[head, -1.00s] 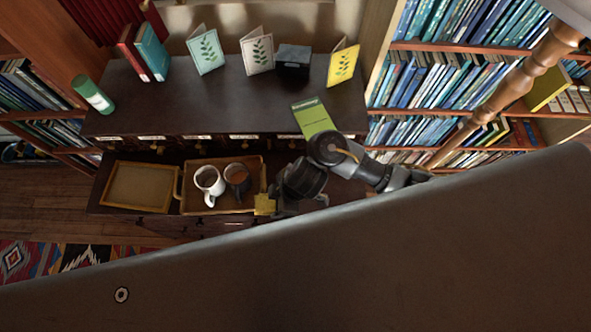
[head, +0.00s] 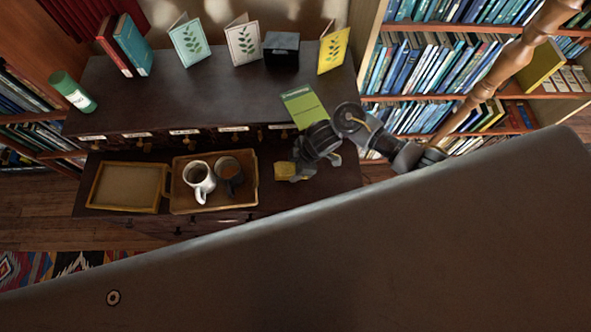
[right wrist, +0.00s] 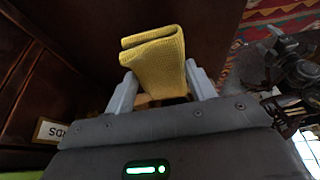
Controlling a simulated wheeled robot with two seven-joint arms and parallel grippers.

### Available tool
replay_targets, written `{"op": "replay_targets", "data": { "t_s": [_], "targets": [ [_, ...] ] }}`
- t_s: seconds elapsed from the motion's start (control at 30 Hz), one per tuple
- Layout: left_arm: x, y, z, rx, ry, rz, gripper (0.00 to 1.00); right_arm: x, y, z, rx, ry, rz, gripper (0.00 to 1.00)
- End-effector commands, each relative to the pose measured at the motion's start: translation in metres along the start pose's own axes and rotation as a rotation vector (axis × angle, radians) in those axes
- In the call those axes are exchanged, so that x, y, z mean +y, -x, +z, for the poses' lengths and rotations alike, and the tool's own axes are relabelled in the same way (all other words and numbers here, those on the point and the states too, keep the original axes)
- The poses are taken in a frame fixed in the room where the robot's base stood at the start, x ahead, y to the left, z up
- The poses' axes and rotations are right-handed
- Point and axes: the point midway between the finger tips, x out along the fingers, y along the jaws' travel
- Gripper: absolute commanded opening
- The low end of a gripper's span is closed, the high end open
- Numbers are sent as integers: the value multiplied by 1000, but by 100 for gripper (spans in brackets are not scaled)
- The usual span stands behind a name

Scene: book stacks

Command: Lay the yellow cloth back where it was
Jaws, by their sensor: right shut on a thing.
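The yellow cloth (right wrist: 155,58) is folded and held between the two fingers of my right gripper (right wrist: 163,88) in the right wrist view. In the head view the cloth (head: 286,169) shows as a small yellow patch at my right gripper (head: 290,172). It is over the lower dark shelf, just right of the tray with the mugs. Whether it touches the shelf cannot be told. My left gripper does not show in the head view.
The brown tray (head: 214,207) holds a white mug (head: 199,180) and a dark mug (head: 229,172). An empty tray (head: 127,187) lies left of it. A green book (head: 304,105) lies on the upper top near my right arm. Standing cards (head: 334,50) line the back.

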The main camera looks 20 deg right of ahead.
Motion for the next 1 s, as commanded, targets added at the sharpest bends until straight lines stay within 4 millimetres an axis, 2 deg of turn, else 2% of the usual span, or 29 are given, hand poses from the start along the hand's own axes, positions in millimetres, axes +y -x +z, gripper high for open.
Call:
{"op": "replay_targets", "data": {
  "t_s": [0.17, 0.4, 0.8, 0.83, 1.0],
  "targets": [
    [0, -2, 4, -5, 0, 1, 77, 4, -5, 6, -2, -1, 0, 37],
    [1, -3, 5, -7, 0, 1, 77, 4, -31, 16, 0, -1, -1, 37],
    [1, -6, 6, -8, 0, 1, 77, 4, -36, 18, -1, 1, 0, 37],
    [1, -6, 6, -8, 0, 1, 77, 5, -36, 18, -1, 1, 0, 56],
    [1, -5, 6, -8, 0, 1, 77, 5, -36, 18, 0, 1, 0, 77]
  ]
}}
